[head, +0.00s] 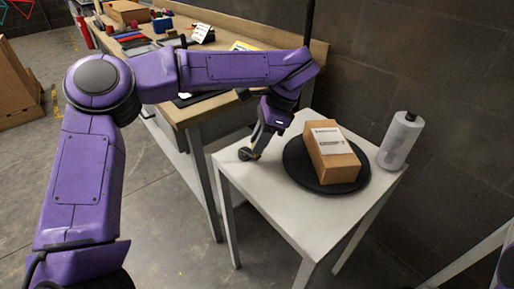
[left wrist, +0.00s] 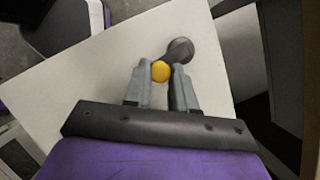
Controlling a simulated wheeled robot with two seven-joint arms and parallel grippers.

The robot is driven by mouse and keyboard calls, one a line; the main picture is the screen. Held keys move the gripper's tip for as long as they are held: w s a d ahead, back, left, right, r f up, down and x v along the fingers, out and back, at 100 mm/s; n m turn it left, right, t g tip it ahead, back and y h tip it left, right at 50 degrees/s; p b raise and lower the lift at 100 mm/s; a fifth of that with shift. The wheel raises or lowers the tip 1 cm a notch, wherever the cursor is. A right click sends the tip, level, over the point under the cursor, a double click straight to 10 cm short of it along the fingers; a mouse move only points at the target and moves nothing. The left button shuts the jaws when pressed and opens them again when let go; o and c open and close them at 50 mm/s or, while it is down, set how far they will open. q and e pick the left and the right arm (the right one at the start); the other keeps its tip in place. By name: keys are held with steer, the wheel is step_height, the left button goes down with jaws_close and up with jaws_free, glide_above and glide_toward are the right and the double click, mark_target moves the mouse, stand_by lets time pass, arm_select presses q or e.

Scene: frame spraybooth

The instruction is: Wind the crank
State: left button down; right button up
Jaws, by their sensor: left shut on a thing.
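The crank (head: 245,154) sits at the near left corner of the small white table; its dark hub (left wrist: 181,49) and yellow knob (left wrist: 160,71) show in the left wrist view. My left gripper (head: 257,149) reaches down to it from above. In the left wrist view my left gripper (left wrist: 159,76) has its two grey fingers on either side of the yellow knob, shut on it. The fingers hide part of the crank. A cardboard box (head: 332,152) with a white label lies on a round black turntable (head: 301,176) on the same table. My right gripper is not in view.
A white bottle or roll (head: 401,141) stands at the table's right corner. The white table (head: 283,213) has bare room in front of the turntable. A wooden workbench (head: 189,113) with tools and boxes stands behind. A dark block wall is close on the right.

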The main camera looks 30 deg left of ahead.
arm_select(q)
steer(key=shift+w+n+b, duration=0.25)
steer(key=shift+n+b, duration=0.15)
steer(key=shift+n, duration=0.1)
steer(key=shift+h, duration=0.3)
steer(key=c, duration=0.9)
jaws_free()
steer(key=shift+a, duration=0.15)
steer(key=shift+c, duration=0.2)
steer(key=shift+w+d+r, duration=0.1)
steer(key=shift+d+r, duration=0.1)
steer(key=shift+r, duration=0.1)
steer(key=p+v, duration=0.2)
steer(key=v, duration=0.8)
steer(key=shift+w, duration=0.2)
steer(key=shift+a+f, duration=0.1)
